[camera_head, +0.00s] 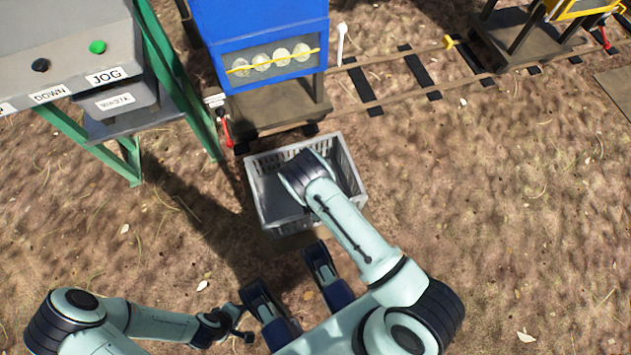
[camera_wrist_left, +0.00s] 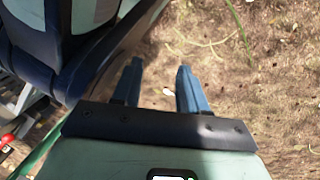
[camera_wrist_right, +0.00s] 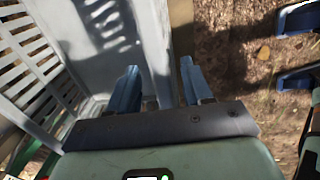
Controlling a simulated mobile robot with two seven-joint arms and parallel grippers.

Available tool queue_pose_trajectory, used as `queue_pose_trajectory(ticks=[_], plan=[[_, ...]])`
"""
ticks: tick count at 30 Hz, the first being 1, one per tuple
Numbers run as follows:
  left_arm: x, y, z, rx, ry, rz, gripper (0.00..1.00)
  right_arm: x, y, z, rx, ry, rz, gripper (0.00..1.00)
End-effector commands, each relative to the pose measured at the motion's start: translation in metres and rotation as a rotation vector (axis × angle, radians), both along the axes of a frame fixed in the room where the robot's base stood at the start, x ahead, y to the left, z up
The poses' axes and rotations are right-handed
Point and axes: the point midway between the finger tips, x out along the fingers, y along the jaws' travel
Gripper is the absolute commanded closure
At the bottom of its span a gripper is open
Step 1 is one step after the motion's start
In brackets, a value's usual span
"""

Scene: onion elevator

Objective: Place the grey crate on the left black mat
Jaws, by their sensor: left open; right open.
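The grey crate (camera_head: 268,213) stands upright below the middle of the head view, beside the blue cart, and looks empty. Its slatted side and a solid wall (camera_wrist_right: 152,30) fill the left of the right wrist view. My right arm reaches over the crate; its gripper is hidden under the wrist in the head view. In the right wrist view my right gripper (camera_wrist_right: 162,88) is open, with the crate wall's edge between its fingers. My left gripper (camera_head: 240,326) is away from the crate at lower left; it is open and empty in the left wrist view (camera_wrist_left: 158,88). I cannot make out a black mat.
A blue cart (camera_head: 260,20) with pale round things behind a window stands on rails (camera_head: 365,86) behind the crate. A green-legged control table (camera_head: 100,150) with JOG and DOWN labels stands at left. A yellow-topped cart (camera_head: 525,35) is at upper right. Right-hand ground is clear.

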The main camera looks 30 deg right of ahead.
Motion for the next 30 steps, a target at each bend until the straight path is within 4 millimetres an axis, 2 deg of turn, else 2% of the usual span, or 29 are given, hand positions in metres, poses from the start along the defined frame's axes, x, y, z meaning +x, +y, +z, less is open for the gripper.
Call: queue_pose_trajectory(ticks=[6,12,15,20,23,26,30], plan=[[0.031,-0.004,0.027,0.006,-0.104,-0.009,0.57,-0.002,0.002,0.049,0.003,-0.005,-0.003,0.50],[0.058,-0.008,0.051,0.011,-0.196,-0.013,0.57,-0.006,0.002,0.089,0.003,-0.004,-0.002,0.50],[0.066,-0.010,0.059,0.010,-0.224,-0.016,0.57,-0.007,0.002,0.102,0.002,-0.002,-0.002,0.50],[0.073,-0.011,0.065,0.012,-0.247,-0.017,0.57,-0.012,0.003,0.111,0.015,0.004,-0.026,0.50],[0.074,-0.011,0.066,0.013,-0.250,-0.017,0.57,-0.029,0.011,0.110,0.089,0.025,-0.165,0.50],[0.074,-0.011,0.065,0.013,-0.250,-0.017,0.57,-0.054,0.027,0.109,0.221,0.052,-0.448,0.50],[0.074,-0.011,0.065,0.012,-0.249,-0.016,0.57,-0.076,0.043,0.121,0.390,0.061,-0.949,0.50]])
